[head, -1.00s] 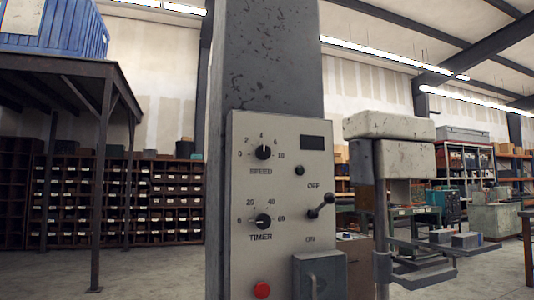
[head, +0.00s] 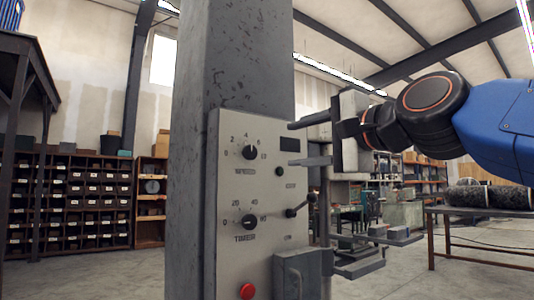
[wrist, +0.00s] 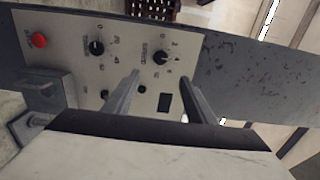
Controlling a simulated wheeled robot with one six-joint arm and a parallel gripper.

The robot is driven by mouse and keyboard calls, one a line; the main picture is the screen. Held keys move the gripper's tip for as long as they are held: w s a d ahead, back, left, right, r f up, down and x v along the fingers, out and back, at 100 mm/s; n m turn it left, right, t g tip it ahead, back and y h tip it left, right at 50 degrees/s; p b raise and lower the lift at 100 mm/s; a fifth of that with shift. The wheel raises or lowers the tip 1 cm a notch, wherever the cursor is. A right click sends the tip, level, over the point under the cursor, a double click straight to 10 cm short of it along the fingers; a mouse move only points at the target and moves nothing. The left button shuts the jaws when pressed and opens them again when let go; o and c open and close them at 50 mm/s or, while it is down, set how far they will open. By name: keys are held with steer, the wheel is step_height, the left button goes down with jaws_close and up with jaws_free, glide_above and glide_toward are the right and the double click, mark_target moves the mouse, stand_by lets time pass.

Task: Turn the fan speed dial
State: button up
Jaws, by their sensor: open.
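The fan speed dial is a black knob labelled SPEED (head: 250,152) near the top of a grey control panel (head: 228,180) on a column. Its pointer is up, near the 4. The knob also shows in the wrist view (wrist: 160,58), beyond the gap between the fingers. My gripper (head: 293,143) is open and empty, to the right of the dial in the head view, with its two fingers apart and not touching the knob. The fingers also show in the wrist view (wrist: 159,82).
A black TIMER knob (head: 249,221) sits below the speed dial. A lever switch (head: 300,207) sticks out at the panel's right. A red button (head: 247,291) and a grey box with a handle (head: 300,272) are at the bottom. A dark display (head: 290,144) is near the fingers.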

mark_target(252, 153)
steer(key=x, duration=1.7)
steer(key=shift+w+a, duration=0.1)
steer(key=shift+w, duration=0.1)
steer(key=c, duration=1)
